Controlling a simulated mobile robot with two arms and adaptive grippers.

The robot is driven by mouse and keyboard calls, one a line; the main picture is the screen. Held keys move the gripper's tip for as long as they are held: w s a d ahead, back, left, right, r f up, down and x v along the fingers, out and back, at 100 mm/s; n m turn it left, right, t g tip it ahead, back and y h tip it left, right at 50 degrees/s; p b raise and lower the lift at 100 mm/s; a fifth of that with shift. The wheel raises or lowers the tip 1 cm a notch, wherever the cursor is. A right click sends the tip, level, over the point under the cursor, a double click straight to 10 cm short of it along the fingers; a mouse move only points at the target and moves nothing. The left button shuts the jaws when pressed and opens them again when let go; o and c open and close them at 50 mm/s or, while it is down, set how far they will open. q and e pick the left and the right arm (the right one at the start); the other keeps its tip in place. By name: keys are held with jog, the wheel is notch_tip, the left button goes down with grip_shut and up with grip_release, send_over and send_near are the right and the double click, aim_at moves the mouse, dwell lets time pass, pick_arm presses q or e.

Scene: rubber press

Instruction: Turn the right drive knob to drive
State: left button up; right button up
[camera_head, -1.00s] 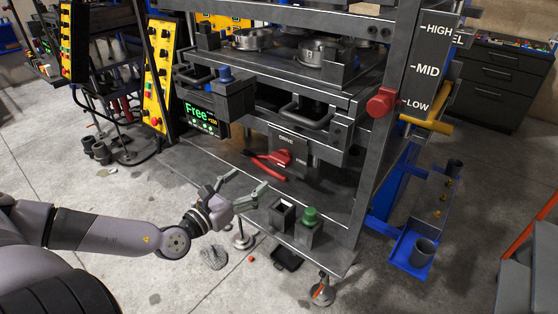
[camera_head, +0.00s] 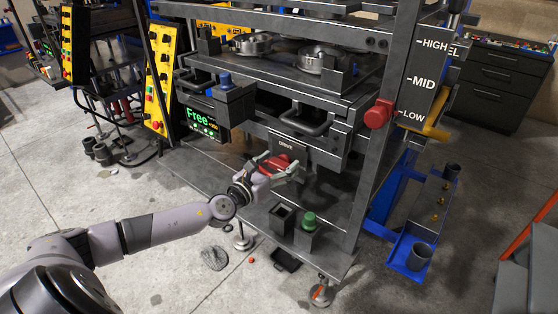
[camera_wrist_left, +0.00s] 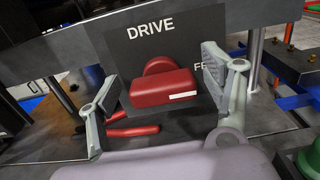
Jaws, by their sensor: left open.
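The red drive knob (camera_wrist_left: 160,88) sits on a dark plate (camera_wrist_left: 130,45) labelled DRIVE at the top, with a partly hidden label starting with F at its right. Its bar lies roughly level, and its white mark (camera_wrist_left: 183,95) is at the right end. In the head view the knob (camera_head: 279,161) is partly covered by my left gripper (camera_head: 272,171). My left gripper is open, with one finger on each side of the knob. In the left wrist view gaps show between the fingers and the knob. My right gripper is not in view.
Red-handled pliers (camera_wrist_left: 132,124) lie on the shelf below the knob. A dark open-topped box (camera_head: 282,218) and a green button box (camera_head: 309,222) stand at the shelf's front edge. A bar handle (camera_head: 306,124) is above, and a display reading Free (camera_head: 201,118) is to the left.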

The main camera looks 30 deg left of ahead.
pick_arm(q)
jog(key=shift+w, duration=0.15)
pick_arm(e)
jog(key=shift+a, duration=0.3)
pick_arm(q)
jog(key=shift+c, duration=0.5)
jog(key=c, duration=1.1)
jog(key=shift+o, duration=0.2)
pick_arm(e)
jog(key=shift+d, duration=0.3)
